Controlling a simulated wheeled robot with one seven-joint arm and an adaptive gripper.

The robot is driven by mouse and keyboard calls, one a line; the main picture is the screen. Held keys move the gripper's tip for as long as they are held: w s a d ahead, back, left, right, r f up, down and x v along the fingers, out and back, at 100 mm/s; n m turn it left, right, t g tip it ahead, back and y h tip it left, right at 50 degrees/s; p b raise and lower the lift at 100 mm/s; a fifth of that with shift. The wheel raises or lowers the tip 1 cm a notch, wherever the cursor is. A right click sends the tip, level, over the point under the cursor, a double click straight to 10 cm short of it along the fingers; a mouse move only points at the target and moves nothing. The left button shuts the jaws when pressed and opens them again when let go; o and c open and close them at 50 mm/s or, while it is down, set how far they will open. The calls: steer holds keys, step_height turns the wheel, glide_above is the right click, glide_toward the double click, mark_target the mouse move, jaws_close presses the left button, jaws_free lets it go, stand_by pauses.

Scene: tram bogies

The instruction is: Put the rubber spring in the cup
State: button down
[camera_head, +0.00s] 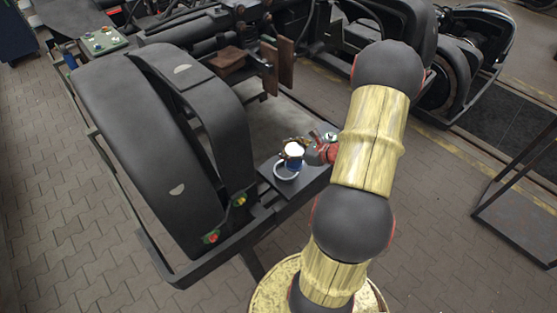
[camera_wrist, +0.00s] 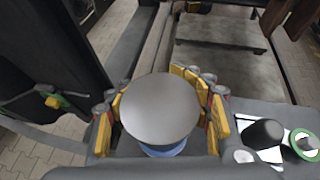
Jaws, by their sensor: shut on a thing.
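My gripper (camera_wrist: 160,112) is shut on a round piece with a flat, pale grey top, which I take to be the rubber spring (camera_wrist: 160,106). Its yellow-padded fingers stand on both sides of it. In the head view the spring's top shows white (camera_head: 293,149), with a blue part under it. A whitish ring, which looks like the rim of the cup (camera_head: 286,173), shows just below and in front of it on a dark plate. The spring hides most of what is under it in the wrist view. I cannot tell whether it is inside the cup or above it.
A black cylinder (camera_wrist: 263,134) and a green-and-white ring (camera_wrist: 305,143) stand to the right in the wrist view. The large dark bogie wheel cover (camera_head: 150,140) rises left of the plate. Brown brackets (camera_head: 270,68) stand behind. Paved floor (camera_head: 70,220) is clear at left.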

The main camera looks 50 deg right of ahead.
steer(key=shift+w+a+f+b, duration=0.1)
steer(key=shift+w+f+b, duration=0.1)
steer(key=shift+w+f, duration=0.75)
steer(key=shift+w+a+f+b, duration=0.1)
steer(key=shift+w+f+b, duration=0.2)
steer(key=shift+f, duration=1.3)
steer(key=shift+w+f+b, duration=0.15)
steer(key=shift+w+f, duration=0.5)
steer(key=shift+f, duration=0.6)
steer(key=shift+f, duration=0.15)
steer(key=c, duration=0.8)
jaws_free()
steer(key=shift+s+r, duration=0.1)
steer(key=shift+r, duration=0.15)
steer(key=p+v, duration=0.1)
steer(key=v, duration=1.1)
steer(key=shift+f, duration=0.1)
